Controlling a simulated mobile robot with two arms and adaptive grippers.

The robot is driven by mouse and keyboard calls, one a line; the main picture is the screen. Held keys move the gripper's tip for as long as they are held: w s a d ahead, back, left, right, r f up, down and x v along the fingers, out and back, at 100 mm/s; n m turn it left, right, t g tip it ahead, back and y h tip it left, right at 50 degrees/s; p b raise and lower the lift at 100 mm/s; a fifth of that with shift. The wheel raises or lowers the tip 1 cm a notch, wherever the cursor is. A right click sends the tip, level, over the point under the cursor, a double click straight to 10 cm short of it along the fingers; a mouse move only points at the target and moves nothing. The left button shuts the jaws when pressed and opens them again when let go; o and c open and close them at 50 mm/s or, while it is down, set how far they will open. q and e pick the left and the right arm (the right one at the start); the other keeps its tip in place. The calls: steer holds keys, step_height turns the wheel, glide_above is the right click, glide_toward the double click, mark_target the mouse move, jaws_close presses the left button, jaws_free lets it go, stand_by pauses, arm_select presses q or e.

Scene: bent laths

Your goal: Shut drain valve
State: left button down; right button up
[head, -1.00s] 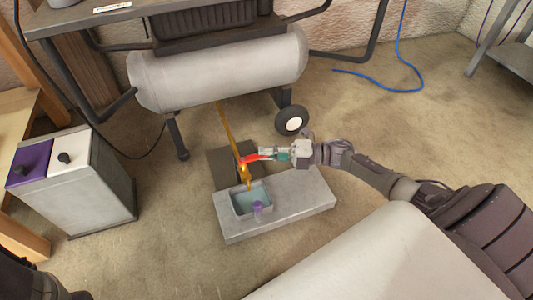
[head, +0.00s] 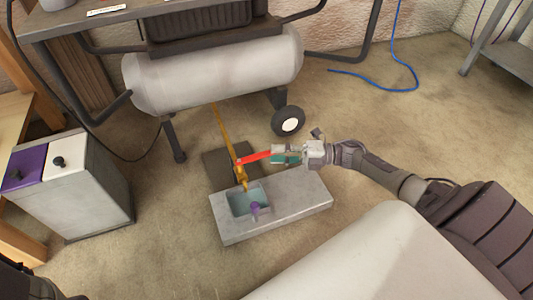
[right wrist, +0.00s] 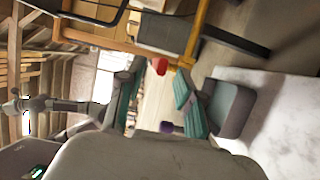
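The drain valve is on a brass pipe (head: 224,128) that slopes down from under the grey tank (head: 215,70). Its red lever (head: 256,157) sticks out to the right, crosswise to the pipe. The brass outlet (head: 243,180) hangs over a basin of bluish liquid. My right gripper (head: 277,154) is at the lever's free end, its teal-padded fingers apart. In the right wrist view the red lever end (right wrist: 159,66) shows in the gap between the open fingers (right wrist: 157,92). I cannot tell whether a finger touches it. My left gripper is not in view.
The basin (head: 234,207) is set in a grey stone block (head: 295,207), with a purple item (head: 255,208) at its front. A wheel (head: 288,121) stands behind my right gripper. A grey box with purple and white lids (head: 90,200) stands left.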

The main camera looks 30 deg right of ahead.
steer(key=v, duration=0.7)
steer(key=shift+s+d, duration=0.2)
steer(key=shift+d, duration=0.05)
